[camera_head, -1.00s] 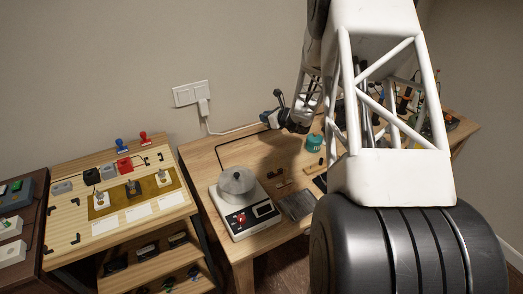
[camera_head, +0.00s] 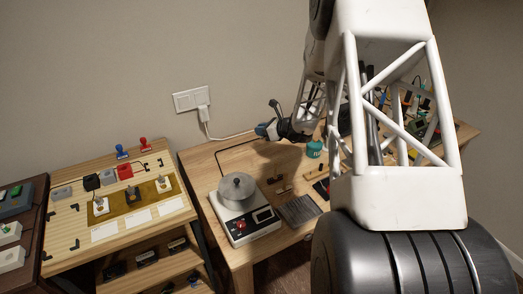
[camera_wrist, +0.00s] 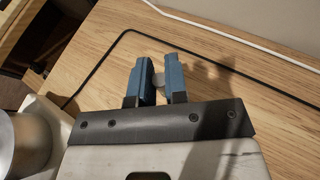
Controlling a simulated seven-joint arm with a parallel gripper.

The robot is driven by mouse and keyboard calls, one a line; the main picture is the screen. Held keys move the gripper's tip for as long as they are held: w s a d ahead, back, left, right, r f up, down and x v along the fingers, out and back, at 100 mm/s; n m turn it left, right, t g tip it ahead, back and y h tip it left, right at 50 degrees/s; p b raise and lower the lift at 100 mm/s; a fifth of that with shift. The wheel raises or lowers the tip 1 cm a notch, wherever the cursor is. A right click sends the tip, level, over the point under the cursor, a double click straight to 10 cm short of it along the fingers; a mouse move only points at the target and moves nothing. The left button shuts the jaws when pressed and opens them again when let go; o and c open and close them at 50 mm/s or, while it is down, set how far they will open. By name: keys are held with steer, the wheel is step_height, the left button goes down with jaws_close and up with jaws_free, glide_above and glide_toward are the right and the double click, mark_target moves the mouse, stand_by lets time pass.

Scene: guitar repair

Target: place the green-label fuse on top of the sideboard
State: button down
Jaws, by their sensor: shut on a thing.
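My gripper (camera_head: 262,131) is above the wooden workbench (camera_head: 205,165), near the wall. In the wrist view its two blue fingers (camera_wrist: 160,82) are closed on a small greyish piece (camera_wrist: 159,80). The piece is mostly hidden between the fingers. No green label shows on it, so I cannot confirm that it is the fuse. A light wooden unit with open shelves (camera_head: 62,225) stands left of the bench, and a dark brown one (camera_head: 35,246) is at the far left. I cannot tell which is the sideboard.
A round metal pot (camera_head: 237,187) sits on a white scale (camera_head: 246,226) on the bench. Blue and red stamps (camera_head: 122,152) and several small items occupy the light unit. A black cable (camera_wrist: 100,66) lies on the bench. My arm hides much of the right side.

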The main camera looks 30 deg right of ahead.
steer(key=shift+f, duration=2.45)
steer(key=shift+f, duration=1.85)
steer(key=shift+f, duration=0.15)
steer(key=c, duration=1.1)
jaws_free()
steer(key=shift+c, duration=0.2)
steer(key=shift+v, duration=6.1)
steer(key=shift+w+a, duration=0.1)
